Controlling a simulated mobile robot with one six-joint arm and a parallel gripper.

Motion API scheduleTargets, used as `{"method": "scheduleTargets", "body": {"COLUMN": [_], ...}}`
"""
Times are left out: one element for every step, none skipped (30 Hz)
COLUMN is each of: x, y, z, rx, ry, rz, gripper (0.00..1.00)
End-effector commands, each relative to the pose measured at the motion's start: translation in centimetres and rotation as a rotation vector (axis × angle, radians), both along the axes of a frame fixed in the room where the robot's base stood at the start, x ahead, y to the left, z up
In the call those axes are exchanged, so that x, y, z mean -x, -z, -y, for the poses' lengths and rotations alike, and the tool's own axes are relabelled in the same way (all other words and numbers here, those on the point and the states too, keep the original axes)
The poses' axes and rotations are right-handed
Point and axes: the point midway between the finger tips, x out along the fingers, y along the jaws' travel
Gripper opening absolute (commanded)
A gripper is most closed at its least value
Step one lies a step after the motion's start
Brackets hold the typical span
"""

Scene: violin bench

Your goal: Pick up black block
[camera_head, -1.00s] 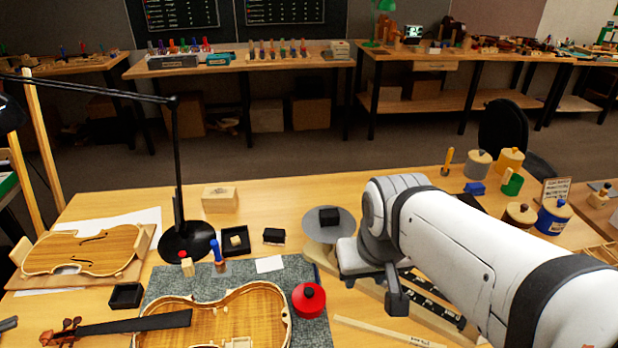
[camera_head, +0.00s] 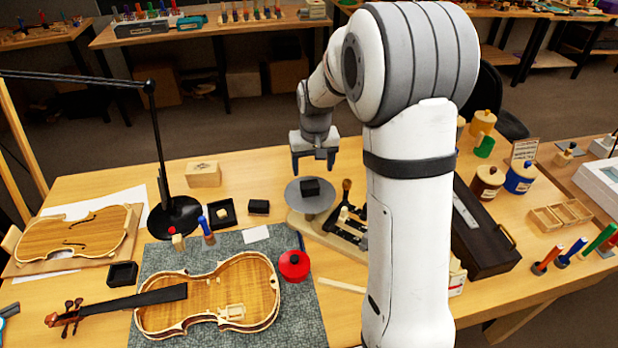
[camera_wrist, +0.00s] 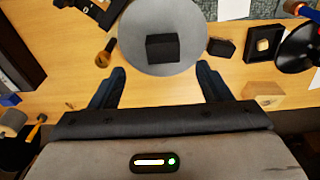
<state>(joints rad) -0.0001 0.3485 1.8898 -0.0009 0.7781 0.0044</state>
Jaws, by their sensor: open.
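A black block (camera_head: 310,188) sits on a round grey plate (camera_head: 293,203) on the bench. In the wrist view the block (camera_wrist: 162,47) lies on the plate (camera_wrist: 188,18), centred ahead of my fingers. My gripper (camera_head: 313,166) is open and empty, fingers pointing down. It appears above and just beyond the plate in the head view, apart from the block. The open fingers (camera_wrist: 160,84) also show in the wrist view. A second small black block-like item (camera_head: 258,207) lies on the bench left of the plate.
A black tray (camera_head: 222,214) with a small wooden piece and a black lamp (camera_head: 176,216) stand left of the plate. A wooden block (camera_head: 204,174) is behind them. A tool rack (camera_head: 345,228) stands right of the plate. A violin body (camera_head: 222,295) lies in front.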

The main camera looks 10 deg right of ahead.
Motion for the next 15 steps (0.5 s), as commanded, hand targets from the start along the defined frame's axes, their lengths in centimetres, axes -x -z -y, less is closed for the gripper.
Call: {"method": "scheduleTargets", "body": {"x": [-0.4, -0.6, -0.7, -0.8, -0.9, -0.9, -0.9, -1.0, -1.0, -1.0, -1.1, -1.1, -1.1, -1.1, -1.1], "y": [0.3, 0.5, 0.9, 1.2, 1.5, 1.9, 2.3, 2.6, 3.0, 3.3, 3.6, 4.0, 4.4, 4.8, 5.4], "z": [0.0, 0.0, 0.0, 0.0, 0.0, 0.0, 0.0, -0.1, -0.1, -0.1, -0.1, -0.2, -0.3, -0.4, -0.4], "rx": [0.0, 0.0, 0.0, 0.0, 0.0, 0.0, 0.0, 0.0, 0.0, 0.0, 0.0, 0.0, 0.0, 0.0, 0.0], "ry": [0.0, 0.0, 0.0, 0.0, 0.0, -0.001, -0.001, -0.001, -0.001, -0.001, -0.001, -0.002, -0.002, -0.002, -0.002], "rz": [-0.003, -0.005, -0.007, -0.008, -0.007, -0.007, -0.008, -0.008, -0.007, -0.007, -0.008, -0.008, -0.009, -0.009, -0.011], "gripper": [0.71, 0.71, 0.71, 0.71, 0.71, 0.71, 0.71, 0.71, 0.71, 0.71, 0.71, 0.71, 0.71, 0.71, 0.71]}}
